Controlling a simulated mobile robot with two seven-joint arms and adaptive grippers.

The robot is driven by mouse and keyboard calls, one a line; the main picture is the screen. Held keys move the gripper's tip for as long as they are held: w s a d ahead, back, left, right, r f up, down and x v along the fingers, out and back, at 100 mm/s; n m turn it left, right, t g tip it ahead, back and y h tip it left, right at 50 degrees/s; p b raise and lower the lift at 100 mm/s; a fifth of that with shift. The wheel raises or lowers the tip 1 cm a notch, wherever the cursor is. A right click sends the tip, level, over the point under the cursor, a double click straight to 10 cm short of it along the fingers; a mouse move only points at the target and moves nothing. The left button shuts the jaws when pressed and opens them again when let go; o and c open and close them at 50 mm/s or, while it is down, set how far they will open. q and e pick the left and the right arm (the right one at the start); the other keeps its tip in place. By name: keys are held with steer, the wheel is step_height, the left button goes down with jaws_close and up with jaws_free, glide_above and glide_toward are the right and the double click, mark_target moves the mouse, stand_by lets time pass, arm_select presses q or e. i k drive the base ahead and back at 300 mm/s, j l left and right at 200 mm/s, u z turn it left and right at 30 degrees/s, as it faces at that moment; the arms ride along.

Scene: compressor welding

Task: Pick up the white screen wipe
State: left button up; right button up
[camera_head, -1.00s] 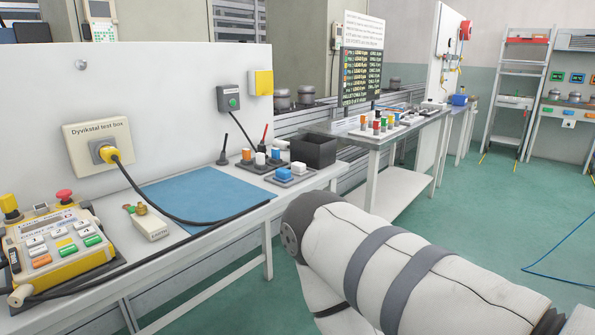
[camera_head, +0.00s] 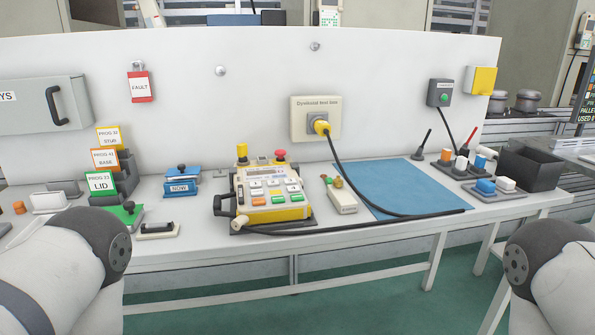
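I cannot tell for certain which thing is the white screen wipe. A small flat white block with a dark strip on top (camera_head: 158,230) lies near the table's front edge, left of the yellow control box. A larger plain white block (camera_head: 48,202) stands farther left, and a white handheld piece with a brass fitting (camera_head: 342,202) lies right of the control box. Links of my two arms show at the lower left and lower right corners, clear of these things. Neither gripper is in view.
The yellow control box (camera_head: 268,196) with buttons stands mid-table; a black cable runs from it along the front edge. A blue mat (camera_head: 388,187) lies mostly bare to its right. A black bin (camera_head: 532,166) stands at the right end. Label stands (camera_head: 102,183) crowd the left.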

mark_target(506, 185)
steer(key=i+l+u, duration=0.2)
steer(key=l+u, duration=0.15)
steer(key=l, duration=0.9)
steer(key=l+u, duration=0.35)
steer(key=l, duration=0.95)
steer(key=i, duration=0.05)
